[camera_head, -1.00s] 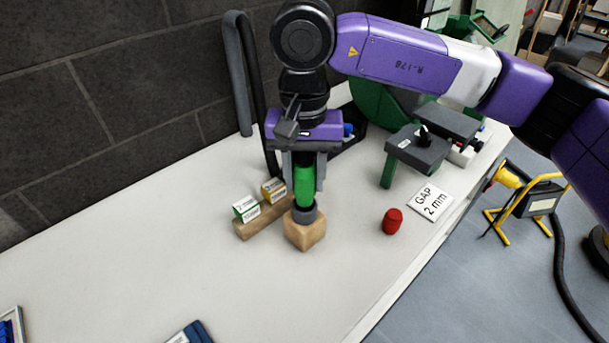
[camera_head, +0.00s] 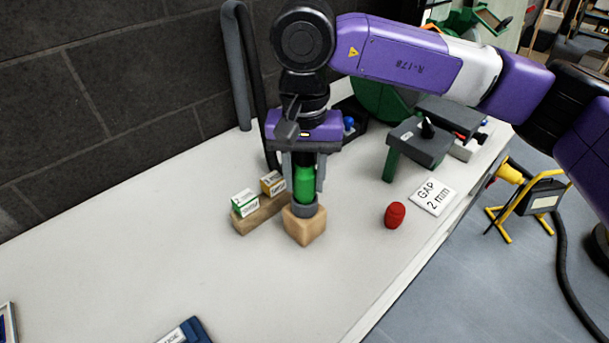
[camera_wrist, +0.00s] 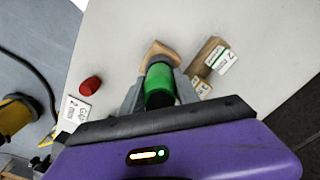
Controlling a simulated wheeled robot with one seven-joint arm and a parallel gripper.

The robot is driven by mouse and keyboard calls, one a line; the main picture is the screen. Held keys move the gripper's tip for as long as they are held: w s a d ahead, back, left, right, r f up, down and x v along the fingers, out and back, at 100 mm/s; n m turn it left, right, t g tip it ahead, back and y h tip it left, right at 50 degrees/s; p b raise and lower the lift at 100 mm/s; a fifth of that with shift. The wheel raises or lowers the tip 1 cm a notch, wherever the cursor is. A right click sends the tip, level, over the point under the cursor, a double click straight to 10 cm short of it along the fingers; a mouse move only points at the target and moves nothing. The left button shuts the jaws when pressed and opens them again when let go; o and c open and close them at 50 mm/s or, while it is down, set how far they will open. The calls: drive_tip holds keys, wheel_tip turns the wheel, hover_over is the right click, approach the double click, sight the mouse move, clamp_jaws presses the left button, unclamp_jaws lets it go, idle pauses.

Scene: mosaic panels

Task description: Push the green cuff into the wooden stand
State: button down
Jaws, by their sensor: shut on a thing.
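The green cuff (camera_head: 305,184) stands upright between the fingers of my gripper (camera_head: 305,186), which is shut on it. The cuff also shows in the wrist view (camera_wrist: 160,82), with my gripper (camera_wrist: 160,88) on both sides of it. A grey ring sits around its lower end, on top of the wooden stand (camera_head: 304,230). The stand is a light wooden block on the white bench, and it shows past the cuff in the wrist view (camera_wrist: 158,48). The cuff's lower edge is hidden in the ring, so I cannot tell how deep it sits.
A wooden bar (camera_head: 258,216) with small green and yellow labelled boxes lies just left of the stand. A red cylinder (camera_head: 395,215) and a white "GAP 2 mm" card (camera_head: 433,196) lie to the right. A dark-topped fixture (camera_head: 422,143) stands behind. The bench front is mostly clear.

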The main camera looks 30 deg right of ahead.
sight(304, 162)
drive_tip(key=shift+f+b, duration=0.55)
drive_tip(key=shift+f, duration=0.1)
drive_tip(key=c, duration=0.8)
unclamp_jaws()
drive_tip(key=shift+c, duration=0.2)
drive_tip(key=shift+r, duration=3.95)
